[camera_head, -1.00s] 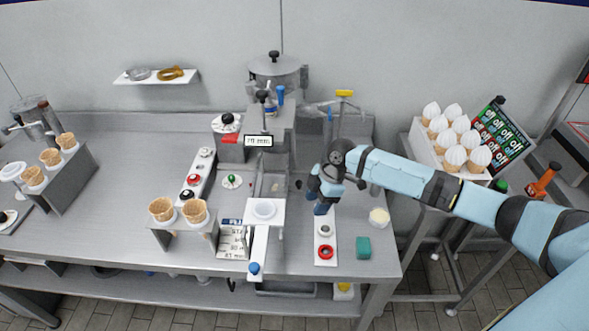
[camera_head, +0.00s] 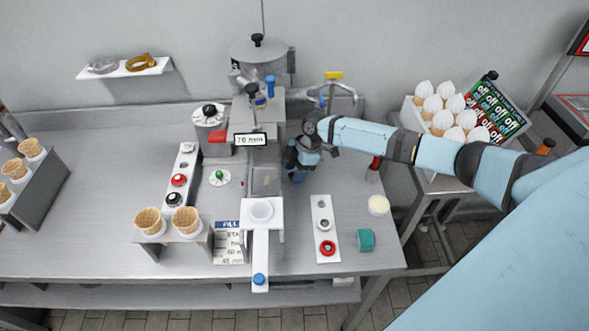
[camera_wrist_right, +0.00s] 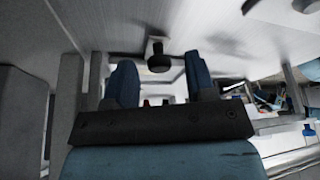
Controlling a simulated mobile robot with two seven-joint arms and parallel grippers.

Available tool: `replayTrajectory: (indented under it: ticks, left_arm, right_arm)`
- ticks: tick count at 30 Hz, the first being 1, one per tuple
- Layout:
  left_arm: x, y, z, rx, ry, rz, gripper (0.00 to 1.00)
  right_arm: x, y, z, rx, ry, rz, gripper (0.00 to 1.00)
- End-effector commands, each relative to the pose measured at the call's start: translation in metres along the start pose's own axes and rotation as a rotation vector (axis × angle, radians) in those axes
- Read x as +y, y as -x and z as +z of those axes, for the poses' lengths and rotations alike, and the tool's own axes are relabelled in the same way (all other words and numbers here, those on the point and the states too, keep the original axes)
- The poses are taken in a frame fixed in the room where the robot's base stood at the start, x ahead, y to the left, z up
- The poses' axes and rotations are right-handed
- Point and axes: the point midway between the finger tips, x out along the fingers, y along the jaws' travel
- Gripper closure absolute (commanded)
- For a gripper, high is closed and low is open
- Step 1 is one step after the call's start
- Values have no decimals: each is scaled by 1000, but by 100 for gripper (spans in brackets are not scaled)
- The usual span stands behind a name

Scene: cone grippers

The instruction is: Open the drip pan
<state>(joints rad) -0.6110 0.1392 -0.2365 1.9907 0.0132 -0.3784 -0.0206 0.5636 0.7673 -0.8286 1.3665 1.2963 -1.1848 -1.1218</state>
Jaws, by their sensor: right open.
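The grey machine (camera_head: 262,106) stands at the back middle of the counter. My right gripper (camera_head: 297,174) points down beside the right side of its front column. In the right wrist view, my right gripper's two blue fingers (camera_wrist_right: 160,84) are apart with nothing between them. A black round knob (camera_wrist_right: 158,56) on a small pale plate shows ahead, between and beyond the fingertips; it looks like the drip pan's knob, but the pan itself cannot be made out. In the head view that knob is hidden by my right gripper. My left gripper is not in view.
A white strip with a red ring (camera_head: 327,247), a teal block (camera_head: 366,240) and a cream-topped cup (camera_head: 378,205) stand right of the machine. A white cup holder (camera_head: 262,235) juts forward. Cones in a stand (camera_head: 170,224) are front left. Counter between strip and gripper is clear.

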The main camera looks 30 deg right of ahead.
Motion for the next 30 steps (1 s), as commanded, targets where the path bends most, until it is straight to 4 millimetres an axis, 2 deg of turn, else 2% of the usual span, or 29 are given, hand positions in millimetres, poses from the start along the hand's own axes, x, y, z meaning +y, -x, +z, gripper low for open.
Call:
replayTrajectory:
  ticks: [8, 15, 19, 22, 30]
  left_arm:
    - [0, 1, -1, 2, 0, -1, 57]
    - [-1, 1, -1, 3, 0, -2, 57]
    - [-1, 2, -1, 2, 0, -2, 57]
    - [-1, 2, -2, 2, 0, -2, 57]
    - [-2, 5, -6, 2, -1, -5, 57]
  right_arm:
    - [0, -2, 0, -1, 0, 0, 50]
    - [0, -2, 0, -1, 0, 0, 100]
    - [0, -2, 1, -1, 0, 0, 100]
    - [-4, 2, 9, -1, -2, -1, 100]
    - [-33, 27, 72, -5, -5, -3, 100]
